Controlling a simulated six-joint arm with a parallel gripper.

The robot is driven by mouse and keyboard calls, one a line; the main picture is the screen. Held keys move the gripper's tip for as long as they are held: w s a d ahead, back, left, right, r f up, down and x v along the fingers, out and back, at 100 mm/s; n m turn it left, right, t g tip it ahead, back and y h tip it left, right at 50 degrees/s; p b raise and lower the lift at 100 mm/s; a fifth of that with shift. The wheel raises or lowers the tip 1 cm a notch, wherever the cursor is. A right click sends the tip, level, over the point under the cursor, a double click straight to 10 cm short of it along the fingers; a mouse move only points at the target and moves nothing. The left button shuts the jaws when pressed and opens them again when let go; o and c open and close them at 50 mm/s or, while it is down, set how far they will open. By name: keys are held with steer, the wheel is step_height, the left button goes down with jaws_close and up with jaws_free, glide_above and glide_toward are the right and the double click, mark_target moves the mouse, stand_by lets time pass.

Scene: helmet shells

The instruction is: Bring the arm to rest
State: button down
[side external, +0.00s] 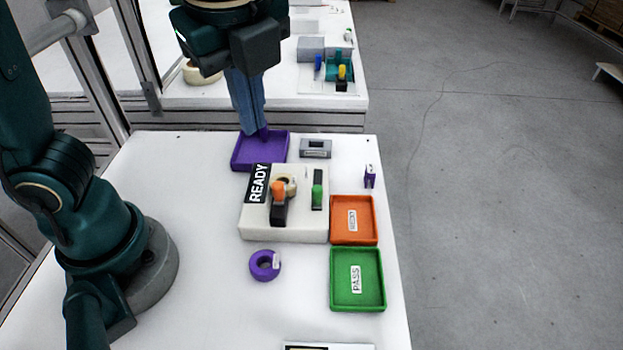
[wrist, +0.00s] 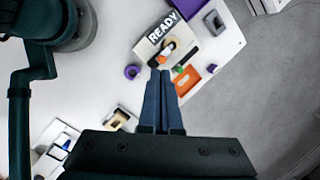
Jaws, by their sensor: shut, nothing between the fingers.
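My gripper (side external: 254,132) hangs pointing down in the side external view, its blue fingers together with nothing held. Its tips overlap the purple tray (side external: 240,156) in that picture; the height above the table is hard to judge. In the wrist view the gripper (wrist: 161,72) shows two long blue fingers side by side, well above the table. Beyond their tips lies the white block labelled READY (side external: 250,229), which also shows in the wrist view (wrist: 148,49). It carries an orange-topped black piece (side external: 279,205), a tan ring (side external: 291,184) and a green-handled piece (side external: 318,195).
An orange tray (side external: 353,240) and a green PASS tray (side external: 358,307) stand right of the block. A purple ring (side external: 259,270) lies in front.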

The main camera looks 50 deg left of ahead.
steer(key=s+a+f+n+t+h, duration=0.2)
steer(key=a+f+n, duration=0.3)
steer(key=n, duration=1.3)
steer(key=shift+s+a+n+t+h, duration=0.3)
steer(key=shift+s+a+t+h, duration=0.1)
steer(key=shift+s+t, duration=0.4)
